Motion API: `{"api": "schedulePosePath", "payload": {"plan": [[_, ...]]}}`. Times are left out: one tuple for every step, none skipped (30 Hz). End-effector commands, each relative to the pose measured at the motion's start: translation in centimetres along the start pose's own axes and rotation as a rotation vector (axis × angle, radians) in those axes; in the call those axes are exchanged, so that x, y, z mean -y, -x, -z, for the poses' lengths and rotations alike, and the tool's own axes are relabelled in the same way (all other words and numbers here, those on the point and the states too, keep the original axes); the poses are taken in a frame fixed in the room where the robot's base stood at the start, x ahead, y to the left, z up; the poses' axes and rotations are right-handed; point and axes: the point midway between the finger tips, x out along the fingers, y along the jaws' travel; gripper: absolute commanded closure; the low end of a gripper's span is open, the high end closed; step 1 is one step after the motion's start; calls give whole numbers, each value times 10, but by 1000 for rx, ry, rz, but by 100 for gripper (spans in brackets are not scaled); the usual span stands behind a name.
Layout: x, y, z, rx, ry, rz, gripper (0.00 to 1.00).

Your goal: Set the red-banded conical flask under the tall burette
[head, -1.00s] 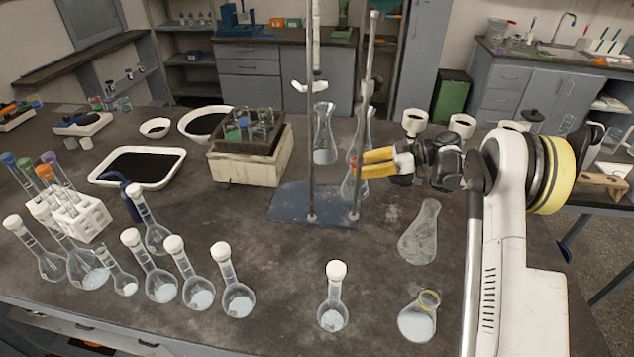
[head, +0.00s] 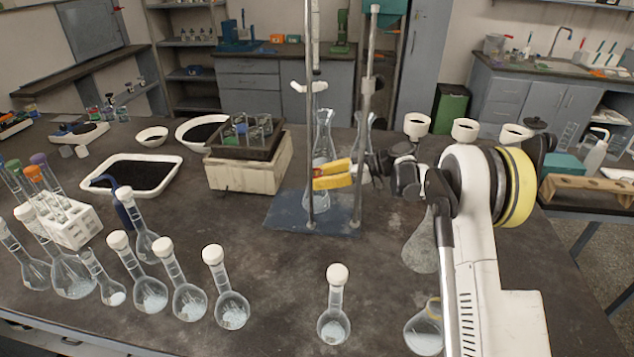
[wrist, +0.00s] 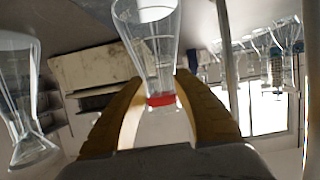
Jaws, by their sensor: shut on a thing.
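The red-banded conical flask (head: 322,150) is clear glass and roughly upright. My gripper (head: 325,175) has its yellow fingers closed around it. In the wrist view, the flask's red band (wrist: 161,99) shows between my fingers (wrist: 160,115). In the head view the flask is beside the left rod (head: 309,130), over the blue stand base (head: 285,215). I cannot tell whether it touches the base. A burette (head: 316,35) runs up the left rod, above the flask, and leaves the top of the picture. Its lower end is hard to see.
A second rod (head: 361,150) stands just right of the flask. A clear flask (head: 366,128) is behind it. Another clear flask (head: 421,245) stands near my arm, and a yellow-ringed flask (head: 424,335) is at the front. Stoppered flasks (head: 232,310) line the front left.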

Motion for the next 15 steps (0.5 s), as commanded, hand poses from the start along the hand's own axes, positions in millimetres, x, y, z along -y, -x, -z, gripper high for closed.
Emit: {"api": "schedulePosePath", "payload": {"plan": [[0, 0, 2, 0, 0, 0, 100], [0, 0, 2, 0, 0, 0, 100], [0, 0, 2, 0, 0, 0, 100], [0, 0, 1, 0, 0, 0, 100], [0, 0, 0, 0, 0, 0, 100], [0, -1, -1, 0, 0, 0, 100], [0, -1, -2, 0, 0, 0, 65], [0, 0, -1, 0, 0, 0, 56], [0, 0, -1, 0, 0, 0, 48], [0, 0, -1, 0, 0, 0, 48], [0, 0, -1, 0, 0, 0, 48], [0, 0, -1, 0, 0, 0, 48], [0, 0, -1, 0, 0, 0, 48], [0, 0, -1, 0, 0, 0, 48], [0, 0, -1, 0, 0, 0, 48]]}}
